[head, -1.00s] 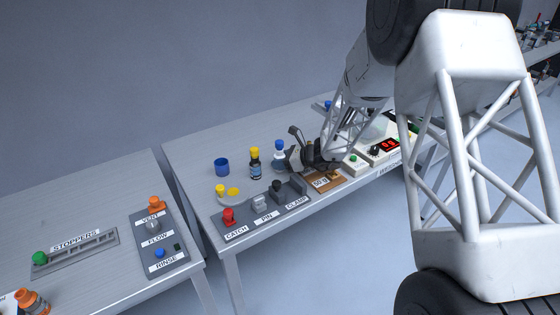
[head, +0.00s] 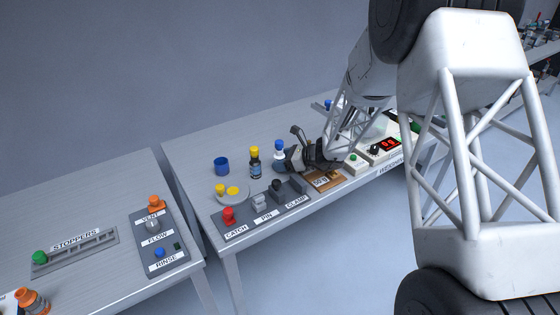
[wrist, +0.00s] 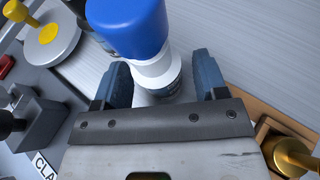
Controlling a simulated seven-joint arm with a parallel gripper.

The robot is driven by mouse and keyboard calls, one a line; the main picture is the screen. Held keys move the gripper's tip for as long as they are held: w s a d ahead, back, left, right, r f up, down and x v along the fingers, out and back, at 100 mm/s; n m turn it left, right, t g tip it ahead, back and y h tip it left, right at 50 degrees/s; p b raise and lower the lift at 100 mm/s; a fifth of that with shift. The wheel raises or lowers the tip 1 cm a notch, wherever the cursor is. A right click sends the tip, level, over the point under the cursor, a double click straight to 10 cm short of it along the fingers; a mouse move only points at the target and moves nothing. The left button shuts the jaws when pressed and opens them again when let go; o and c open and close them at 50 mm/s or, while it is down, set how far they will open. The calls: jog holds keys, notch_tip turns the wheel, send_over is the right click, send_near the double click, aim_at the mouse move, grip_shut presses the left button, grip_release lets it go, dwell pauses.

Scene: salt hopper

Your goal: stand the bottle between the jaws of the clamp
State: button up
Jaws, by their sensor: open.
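A white bottle with a blue cap (head: 279,147) stands upright on the bench; its lower part is hidden by my gripper in the head view. In the wrist view its blue cap (wrist: 128,22) and white body (wrist: 156,78) rise between my two fingers. My gripper (wrist: 160,86) is open, with one finger on each side of the bottle; I cannot tell whether either touches it. My gripper also shows in the head view (head: 290,160). The clamp (head: 295,186), grey blocks behind a CLAMP label, is in front of the bottle. The clamp also shows at the wrist view's left (wrist: 38,118).
A dark bottle with a yellow cap (head: 255,163) stands left of the blue-capped one. A blue cup (head: 221,166), a round plate with yellow parts (head: 232,198), and red CATCH (head: 229,216) and PIN (head: 259,203) controls are near. A brown board (head: 327,183) lies right of the clamp.

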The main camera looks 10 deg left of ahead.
jog(key=v, duration=0.6)
jog(key=shift+d+r, duration=0.15)
jog(key=shift+d, duration=0.05)
notch_tip(320, 180, up, 8)
jog(key=shift+s+d+r, duration=0.1)
jog(key=shift+d, duration=0.05)
dwell(0.7)
jog(key=s+d+r+n+g+h, duration=0.1)
jog(key=s+d+r+n, duration=0.2)
jog(key=s+r, duration=0.15)
jog(key=s+d+r+n+h, duration=0.2)
jog(key=s+d+r, duration=0.1)
jog(key=s, duration=0.3)
jog(key=s+d+r+n+h, duration=0.2)
jog(key=s+d, duration=0.5)
jog(key=s, duration=0.4)
jog(key=s+d+r+n+t+h, duration=0.1)
jog(key=s+d+n+h, duration=0.4)
jog(key=s, duration=0.7)
jog(key=s+d+r+n+t+h, duration=0.1)
jog(key=s+d+r+n+h, duration=0.2)
jog(key=s+d+n, duration=0.4)
jog(key=s+d, duration=0.3)
jog(key=s, duration=0.2)
jog(key=shift+d+h, duration=0.4)
jog(key=shift+o, duration=0.5)
jog(key=shift+w, duration=0.1)
